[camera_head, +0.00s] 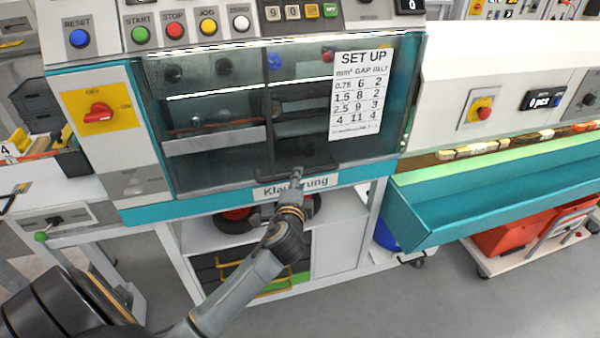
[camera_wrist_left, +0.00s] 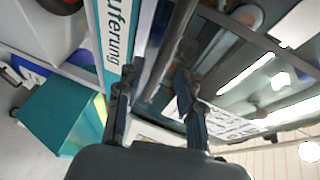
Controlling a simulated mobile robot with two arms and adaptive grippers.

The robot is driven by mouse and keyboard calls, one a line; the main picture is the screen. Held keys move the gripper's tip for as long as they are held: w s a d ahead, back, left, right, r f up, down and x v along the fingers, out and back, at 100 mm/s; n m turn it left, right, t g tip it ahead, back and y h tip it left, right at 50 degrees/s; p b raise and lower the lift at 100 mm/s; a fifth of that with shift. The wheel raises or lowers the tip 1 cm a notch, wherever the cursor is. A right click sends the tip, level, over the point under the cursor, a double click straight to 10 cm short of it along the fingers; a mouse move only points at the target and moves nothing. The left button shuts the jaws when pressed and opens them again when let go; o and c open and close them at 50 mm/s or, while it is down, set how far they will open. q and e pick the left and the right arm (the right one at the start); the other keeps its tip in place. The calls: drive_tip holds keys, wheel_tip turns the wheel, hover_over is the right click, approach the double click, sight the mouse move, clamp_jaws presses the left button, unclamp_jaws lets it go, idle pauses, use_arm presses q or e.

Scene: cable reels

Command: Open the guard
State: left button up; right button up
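The guard (camera_head: 215,145) is a see-through panel with a dark frame on the front of the teal and white machine. It is down over the machine's opening. Its dark lower bar (camera_head: 325,169) runs just above the "Klauferung"-like label, which is partly covered. My left gripper (camera_head: 297,174) is at this lower bar, near its middle. In the left wrist view, the fingers (camera_wrist_left: 156,78) are apart, and a dark bar (camera_wrist_left: 172,45) of the guard lies ahead between them. I cannot tell whether they touch it. My right gripper is in neither view.
A control panel with coloured buttons (camera_head: 174,30) sits above the guard. A yellow plate with a red rotary switch (camera_head: 99,111) is at its left. A teal chute (camera_head: 470,190) juts out at the right. A shelf with a reel (camera_head: 238,213) lies below.

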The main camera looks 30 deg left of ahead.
use_arm(q)
drive_tip(key=shift+x, duration=2.25)
drive_tip(key=shift+c, duration=0.2)
clamp_jaws()
